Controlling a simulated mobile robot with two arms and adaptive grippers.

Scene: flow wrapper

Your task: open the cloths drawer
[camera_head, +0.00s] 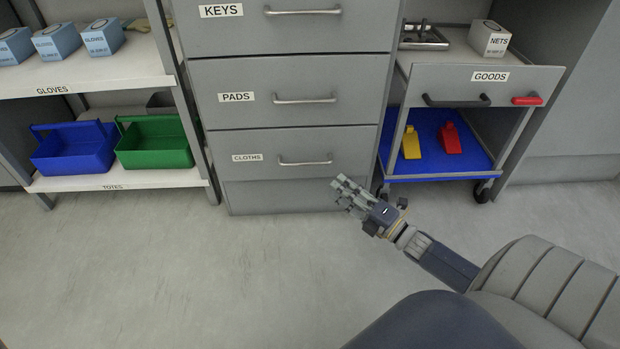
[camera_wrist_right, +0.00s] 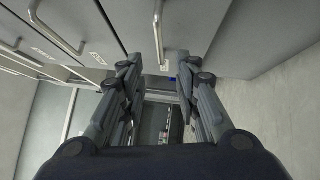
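The cloths drawer (camera_head: 262,165) is the grey drawer labelled CLOTHS, low in the cabinet in the head view. Its front looks flush with the drawers above, so it appears shut. Its horizontal bar handle (camera_head: 305,162) is bare and unobstructed. My right gripper (camera_head: 342,189) is just right of and below that handle in the head view, apart from it. In the right wrist view my gripper (camera_wrist_right: 158,62) has its fingers spread with nothing between them. A bar handle, seemingly the cloths one (camera_wrist_right: 158,32), shows just beyond the fingertips. My left gripper is not in view.
The pads drawer (camera_head: 345,82) and keys drawer (camera_head: 345,30) are above. A goods trolley (camera_head: 548,90) stands right of the cabinet. A shelf (camera_head: 120,180) with a blue tote (camera_head: 75,150) and green tote (camera_head: 155,145) stands left. The floor in front is clear.

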